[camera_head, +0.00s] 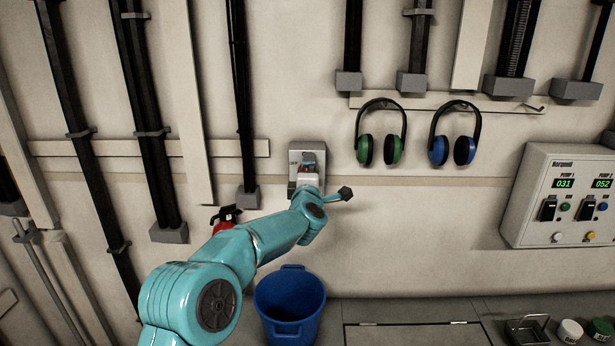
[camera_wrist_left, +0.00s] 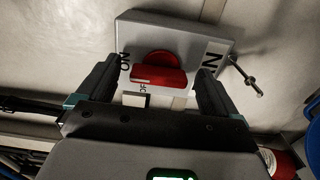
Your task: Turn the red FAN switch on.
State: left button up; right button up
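The red FAN switch (camera_wrist_left: 157,72) is a round red knob with a raised bar, on a pale plate (camera_wrist_left: 190,45) on the wall. The plate shows ON at the left, part of OFF below the knob, and larger, partly hidden letters at the right. The bar lies nearly level in the left wrist view; I cannot tell its setting. My left gripper (camera_wrist_left: 156,78) is open, with one dark finger each side of the knob and visible gaps. In the head view my left arm reaches the grey switch box (camera_head: 305,147) and mostly hides the knob. My right gripper is not in view.
A red extinguisher (camera_head: 226,217) stands behind my left forearm. A blue bucket (camera_head: 290,305) is below it. Green earmuffs (camera_head: 380,132) and blue earmuffs (camera_head: 455,134) hang right of the box. A pump panel (camera_head: 560,195) is farther right. Dark conduits (camera_head: 240,90) run above.

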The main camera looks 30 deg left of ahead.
pick_arm(q)
jog(key=shift+a, duration=0.25)
jog(key=b+v, duration=0.6)
jog(key=v, duration=1)
jog(key=shift+d, duration=0.35)
jog(key=shift+s, duration=0.2)
